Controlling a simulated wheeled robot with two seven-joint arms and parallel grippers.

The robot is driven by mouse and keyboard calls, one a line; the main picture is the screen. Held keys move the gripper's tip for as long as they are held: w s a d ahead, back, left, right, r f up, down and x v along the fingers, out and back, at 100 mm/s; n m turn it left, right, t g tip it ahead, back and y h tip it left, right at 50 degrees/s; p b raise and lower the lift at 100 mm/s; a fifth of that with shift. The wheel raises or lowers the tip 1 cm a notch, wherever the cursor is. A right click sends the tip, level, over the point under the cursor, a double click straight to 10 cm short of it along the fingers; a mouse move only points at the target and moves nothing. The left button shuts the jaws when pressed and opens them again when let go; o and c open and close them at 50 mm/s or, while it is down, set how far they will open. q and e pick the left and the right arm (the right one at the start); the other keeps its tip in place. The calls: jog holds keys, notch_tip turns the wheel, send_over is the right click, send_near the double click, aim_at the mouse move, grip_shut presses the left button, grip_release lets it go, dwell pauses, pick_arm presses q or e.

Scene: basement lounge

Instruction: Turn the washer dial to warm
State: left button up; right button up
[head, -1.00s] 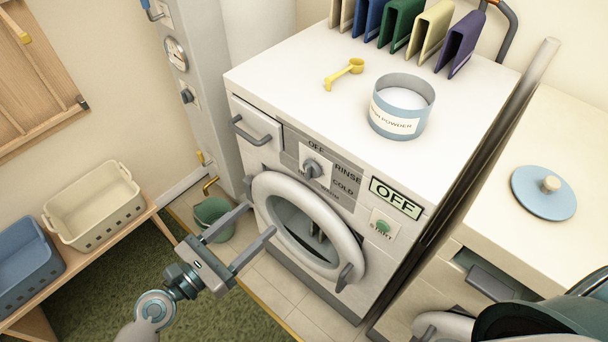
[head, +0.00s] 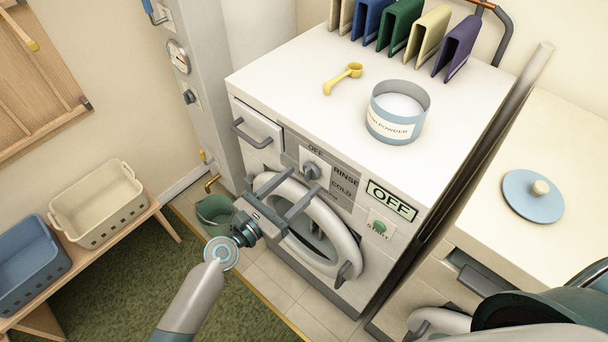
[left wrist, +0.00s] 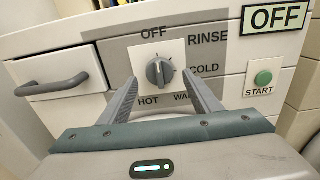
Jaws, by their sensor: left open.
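The washer dial (head: 311,170) is a grey knob on a white plate on the washer's front panel. In the left wrist view the dial (left wrist: 159,72) has its white mark pointing up at OFF. Labels RINSE, COLD, HOT and a partly covered WARM surround it. My left gripper (head: 298,187) is open in front of the panel, just below the dial. In the left wrist view its fingers (left wrist: 163,82) stand on either side of the dial with nothing between them in their grip. I cannot tell whether they touch the panel. My right gripper is not in view.
The washer's round door (head: 343,240) is below the dial. A green START button (head: 379,227) and an OFF display (head: 391,201) are to its right. A drawer handle (head: 250,134) is to its left. A powder tub (head: 398,128) and yellow scoop (head: 343,78) sit on top.

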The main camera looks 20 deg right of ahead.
aim_at(310, 173)
pick_arm(q)
jog(key=shift+x, duration=1.35)
jog(key=c, duration=1)
